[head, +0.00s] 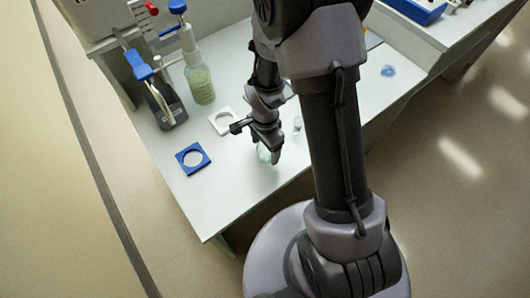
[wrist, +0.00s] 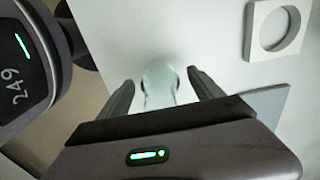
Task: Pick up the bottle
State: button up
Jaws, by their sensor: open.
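A clear, pale green bottle (wrist: 160,84) stands between the two fingers of my gripper (wrist: 160,78) in the wrist view. The fingers are apart, one on each side of it, with a small gap visible at each side. In the head view the bottle (head: 263,154) shows only in part, under my gripper (head: 268,150), near the front edge of the bench. My wrist and gripper hide the rest of it.
A blue square ring (head: 193,158) and a white square ring (head: 223,121) lie to the left. A pump bottle (head: 199,80) with green liquid and a blue-handled device (head: 165,103) stand behind them. A small clear vessel (head: 297,124) is to the right. The bench's front left is clear.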

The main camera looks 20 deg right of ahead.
jog(key=shift+f, duration=0.8)
jog(key=shift+r, duration=0.15)
jog(key=c, duration=1.5)
